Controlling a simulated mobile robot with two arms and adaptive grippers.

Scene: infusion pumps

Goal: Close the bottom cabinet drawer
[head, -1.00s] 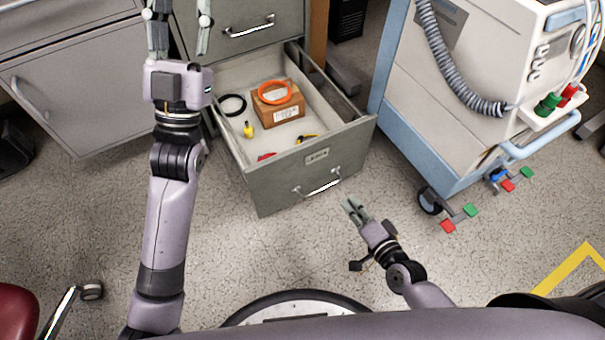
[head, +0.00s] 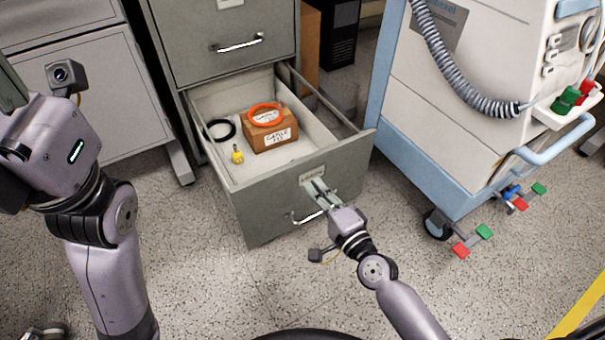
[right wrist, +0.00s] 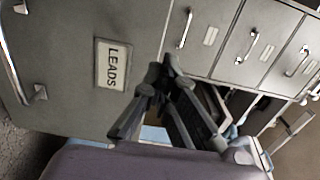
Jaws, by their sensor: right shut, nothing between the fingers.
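The bottom cabinet drawer (head: 270,215) is pulled well out of the grey cabinet in the head view. Its front has a metal handle (head: 315,212) and a small label. In the right wrist view the drawer front (right wrist: 75,75) fills the left side, with a label (right wrist: 112,65) reading LEADS. My right gripper (head: 318,190) is shut and empty, at the upper middle of the drawer front, by the label and above the handle. Its fingers also show in the right wrist view (right wrist: 163,72); contact is unclear. My left gripper (head: 45,140) is at the left edge, its fingers mostly out of frame.
In the drawer lie a cardboard box (head: 270,136) with an orange ring (head: 265,114) on it, a black ring (head: 219,130) and a yellow item (head: 237,154). A closed drawer (head: 225,45) is above. A wheeled machine (head: 450,110) stands at right. The floor in front is open.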

